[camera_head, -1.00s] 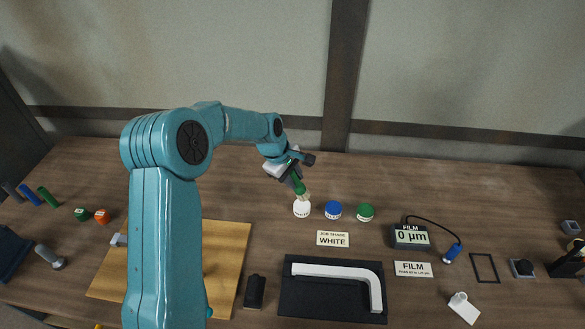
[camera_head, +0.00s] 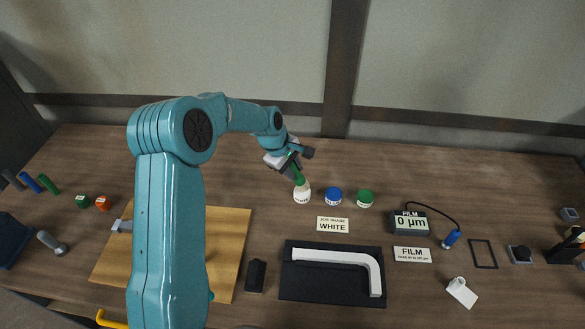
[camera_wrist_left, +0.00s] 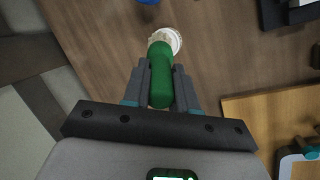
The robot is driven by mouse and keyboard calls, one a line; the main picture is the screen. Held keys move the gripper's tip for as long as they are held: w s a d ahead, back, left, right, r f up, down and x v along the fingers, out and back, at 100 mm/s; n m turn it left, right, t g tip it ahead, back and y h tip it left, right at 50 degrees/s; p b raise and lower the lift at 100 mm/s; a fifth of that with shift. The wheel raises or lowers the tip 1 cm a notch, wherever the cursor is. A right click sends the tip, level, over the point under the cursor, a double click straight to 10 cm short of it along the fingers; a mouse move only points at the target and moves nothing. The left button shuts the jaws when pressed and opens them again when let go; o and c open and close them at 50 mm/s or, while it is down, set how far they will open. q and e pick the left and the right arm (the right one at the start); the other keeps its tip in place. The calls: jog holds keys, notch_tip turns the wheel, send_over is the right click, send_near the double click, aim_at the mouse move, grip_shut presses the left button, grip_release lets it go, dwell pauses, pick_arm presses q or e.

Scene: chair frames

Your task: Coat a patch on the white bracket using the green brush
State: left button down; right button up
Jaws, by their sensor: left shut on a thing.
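My left gripper (camera_head: 295,172) is shut on the green brush (camera_head: 299,179). The brush points down, with its bristle end at the mouth of the white pot (camera_head: 302,195). In the left wrist view the green handle (camera_wrist_left: 160,76) lies between the fingers, and its pale bristles overlap the white pot (camera_wrist_left: 173,38); how deep they go in is hidden. The white bracket (camera_head: 340,258), a bent bar, lies on a black mat (camera_head: 330,289) at the front. My right gripper is not in view.
Blue (camera_head: 333,197) and green (camera_head: 365,198) pots stand right of the white one. A card (camera_head: 333,225) reads "JOB SHADE WHITE". A film gauge (camera_head: 411,222) shows 0 µm, with a corded blue probe (camera_head: 452,238). A wooden board (camera_head: 228,250) lies left of the mat.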

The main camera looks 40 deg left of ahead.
pick_arm(q)
jog(key=shift+f, duration=0.1)
jog(key=shift+f+b, duration=0.45)
jog(key=shift+b, duration=0.1)
dwell(1.4)
jog(key=shift+r+p, duration=0.8)
jog(key=shift+r, duration=1.15)
notch_tip(320, 180, up, 2)
jog(key=shift+r, duration=0.6)
